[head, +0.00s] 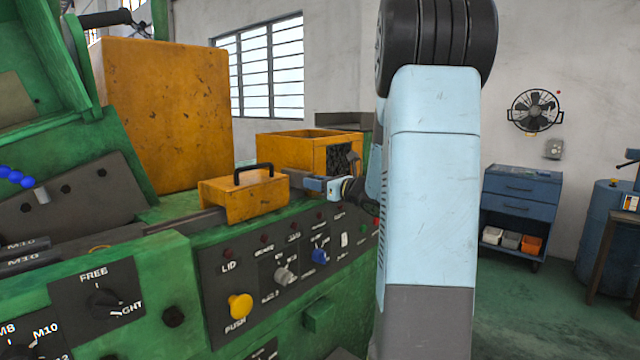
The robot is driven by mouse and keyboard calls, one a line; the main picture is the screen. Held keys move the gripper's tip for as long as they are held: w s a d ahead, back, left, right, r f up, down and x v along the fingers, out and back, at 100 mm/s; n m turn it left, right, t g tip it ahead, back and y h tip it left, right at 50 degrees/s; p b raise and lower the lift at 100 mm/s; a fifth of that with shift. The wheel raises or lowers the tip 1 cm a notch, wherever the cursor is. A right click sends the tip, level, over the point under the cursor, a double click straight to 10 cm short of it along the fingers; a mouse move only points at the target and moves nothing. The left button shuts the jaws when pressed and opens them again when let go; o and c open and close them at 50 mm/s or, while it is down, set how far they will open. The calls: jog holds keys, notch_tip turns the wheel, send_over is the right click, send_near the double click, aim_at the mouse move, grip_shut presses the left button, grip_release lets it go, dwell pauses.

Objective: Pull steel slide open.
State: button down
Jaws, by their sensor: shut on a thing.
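My gripper (318,184) is in the head view, right of the middle of the green machine. It reaches in from the right, low in front of an open orange bin (290,155). It is shut on a small grey metal piece (296,178), which looks like the steel slide. The fingertips are small here and partly merge with this piece, so the exact grip is unclear. An orange block with a black handle (240,202) sits just left of the gripper, on a grey rail. My blue forearm hides what lies further right.
The green machine front carries a dark control panel (223,311) with a yellow push button (239,306) and several knobs below the gripper. A tall orange box (165,115) stands at the left. A blue cabinet (521,212) stands at the right, with open floor before it.

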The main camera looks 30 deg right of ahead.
jog(key=v, duration=0.5)
jog(key=shift+s+d, duration=0.15)
jog(key=shift+d, duration=0.1)
jog(key=c, duration=1.2)
grip_release()
jog(key=shift+o, duration=0.7)
jog(key=shift+s, duration=0.1)
jog(key=shift+o, duration=1.1)
jog(key=shift+a, duration=0.1)
jog(key=v, duration=1.3)
jog(key=shift+s, duration=0.35)
